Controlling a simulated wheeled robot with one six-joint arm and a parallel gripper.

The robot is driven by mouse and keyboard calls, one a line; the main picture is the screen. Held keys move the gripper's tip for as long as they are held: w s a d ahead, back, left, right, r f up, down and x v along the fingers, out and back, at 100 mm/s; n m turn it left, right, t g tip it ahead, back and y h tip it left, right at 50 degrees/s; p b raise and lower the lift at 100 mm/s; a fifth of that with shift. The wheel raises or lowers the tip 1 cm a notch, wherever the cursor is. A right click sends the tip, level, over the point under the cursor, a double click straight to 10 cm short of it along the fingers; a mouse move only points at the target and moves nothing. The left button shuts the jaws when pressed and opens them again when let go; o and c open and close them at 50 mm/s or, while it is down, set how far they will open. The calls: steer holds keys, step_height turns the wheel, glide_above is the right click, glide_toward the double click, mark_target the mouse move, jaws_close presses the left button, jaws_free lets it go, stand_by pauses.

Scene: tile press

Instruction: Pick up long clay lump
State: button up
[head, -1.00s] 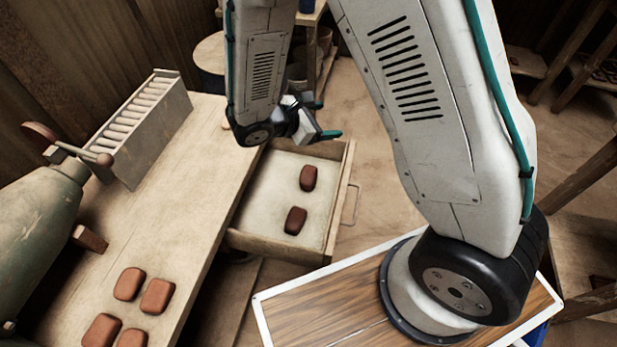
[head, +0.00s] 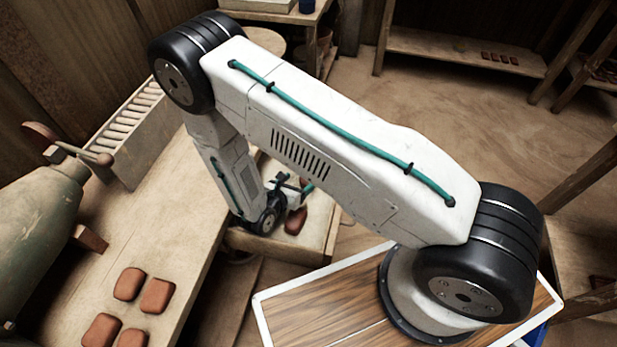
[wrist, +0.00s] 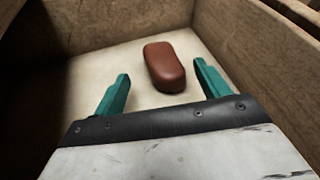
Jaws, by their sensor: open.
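A long reddish-brown clay lump (wrist: 165,66) lies on the pale floor of the open drawer in the wrist view. My gripper (wrist: 161,69) is open, with one teal finger to each side of the lump in the picture. The lump appears a little beyond the fingertips, and I see no contact. In the head view my gripper (head: 294,184) is low over the drawer (head: 327,228).
Drawer walls (wrist: 114,21) rise close around my gripper. Several clay lumps (head: 129,284) lie on the workbench (head: 170,235) at left. A box of pale rolls (head: 128,130) and a green machine (head: 35,225) stand on the bench.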

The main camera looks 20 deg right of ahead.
steer(key=shift+x, duration=0.85)
steer(key=x, duration=0.6)
steer(key=shift+r, duration=0.1)
steer(key=shift+a, duration=0.1)
steer(key=c, duration=1.3)
